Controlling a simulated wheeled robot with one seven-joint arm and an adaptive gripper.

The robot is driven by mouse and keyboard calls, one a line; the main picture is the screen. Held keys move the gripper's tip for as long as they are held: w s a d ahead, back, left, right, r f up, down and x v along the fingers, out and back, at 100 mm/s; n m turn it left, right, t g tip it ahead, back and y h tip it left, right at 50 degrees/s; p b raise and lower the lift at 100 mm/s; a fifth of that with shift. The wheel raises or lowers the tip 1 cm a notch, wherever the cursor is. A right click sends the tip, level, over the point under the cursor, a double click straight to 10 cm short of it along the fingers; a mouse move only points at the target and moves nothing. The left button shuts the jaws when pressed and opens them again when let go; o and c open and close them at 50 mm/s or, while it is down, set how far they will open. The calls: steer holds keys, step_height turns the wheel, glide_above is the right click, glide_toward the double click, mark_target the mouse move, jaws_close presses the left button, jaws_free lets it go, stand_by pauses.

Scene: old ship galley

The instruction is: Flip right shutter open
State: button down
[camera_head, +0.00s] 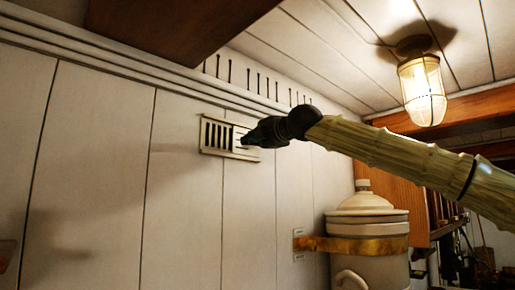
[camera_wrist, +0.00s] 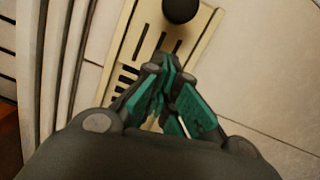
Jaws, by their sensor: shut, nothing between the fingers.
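A cream wall vent (camera_head: 205,148) with upright slots is set in the panelled wall. Its left slots look dark and open. Its right part, where the right shutter (camera_head: 240,154) sits, looks paler and is partly hidden by my gripper (camera_head: 246,141). In the wrist view the vent (camera_wrist: 118,50) runs slanting behind my gripper (camera_wrist: 165,66), with dark slots and a round black knob (camera_wrist: 181,10) just beyond the fingertips. My gripper is shut and empty, at the vent's right part. I cannot tell whether the fingertips touch it.
A cream canister (camera_head: 368,235) in a brass bracket (camera_head: 340,244) hangs on the wall at lower right. A caged lamp (camera_head: 422,90) hangs from the ceiling. A wooden cabinet (camera_head: 400,190) stands at the right. The wall left of the vent is clear.

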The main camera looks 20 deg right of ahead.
steer(key=b+v, duration=0.4)
steer(key=v, duration=0.6)
steer(key=shift+s+a+b, duration=0.2)
steer(key=shift+a+b, duration=0.05)
steer(key=shift+b, duration=0.1)
steer(key=shift+a, duration=0.15)
